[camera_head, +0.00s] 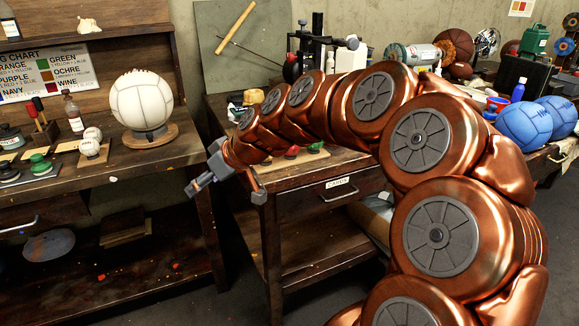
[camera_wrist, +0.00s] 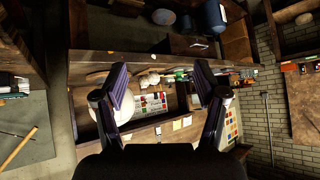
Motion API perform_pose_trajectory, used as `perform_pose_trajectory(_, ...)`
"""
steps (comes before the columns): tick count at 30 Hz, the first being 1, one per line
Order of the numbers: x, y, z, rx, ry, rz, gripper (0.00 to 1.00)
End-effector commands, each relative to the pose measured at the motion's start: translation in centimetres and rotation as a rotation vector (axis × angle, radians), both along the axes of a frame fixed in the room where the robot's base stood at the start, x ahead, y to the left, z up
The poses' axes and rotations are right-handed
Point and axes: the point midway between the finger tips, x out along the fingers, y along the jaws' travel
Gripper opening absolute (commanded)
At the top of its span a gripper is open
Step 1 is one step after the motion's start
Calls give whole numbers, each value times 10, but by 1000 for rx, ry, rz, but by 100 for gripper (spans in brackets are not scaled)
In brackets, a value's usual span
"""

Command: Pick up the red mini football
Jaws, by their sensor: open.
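I cannot pick out the red mini football for certain in either view. In the head view, a dark reddish ball (camera_head: 510,47) sits partly hidden at the back right, too small to identify. A larger brown-red ball (camera_head: 455,45) is near it on the back bench. My gripper (camera_head: 225,193) is in front of the gap between the two benches, apart from any ball. In the wrist view my gripper (camera_wrist: 161,82) has its fingers wide apart with nothing held between them.
A white ball (camera_head: 141,99) rests on a wooden stand on the left bench, near small bottles and tins. Two blue balls (camera_head: 524,125) are at the right. My arm hides much of the middle bench (camera_head: 300,172). A colour chart (camera_head: 45,72) hangs behind the left bench.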

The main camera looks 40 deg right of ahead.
Motion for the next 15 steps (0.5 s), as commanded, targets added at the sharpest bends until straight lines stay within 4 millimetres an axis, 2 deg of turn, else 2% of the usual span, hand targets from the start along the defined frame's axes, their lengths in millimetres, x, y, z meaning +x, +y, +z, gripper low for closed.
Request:
perform_pose_trajectory(1, 15, -37, -19, -8, -69, -46, 71)
perform_pose_trajectory(4, 35, -117, -25, -58, -208, -143, 71)
perform_pose_trajectory(5, 37, -140, -27, -76, -241, -173, 71)
perform_pose_trajectory(6, 37, -172, -30, -104, -283, -217, 71)
perform_pose_trajectory(9, 31, -242, -40, -169, -353, -315, 71)
perform_pose_trajectory(12, 19, -288, -47, -223, -388, -384, 71)
perform_pose_trajectory(15, 11, -314, -50, -252, -405, -422, 71)
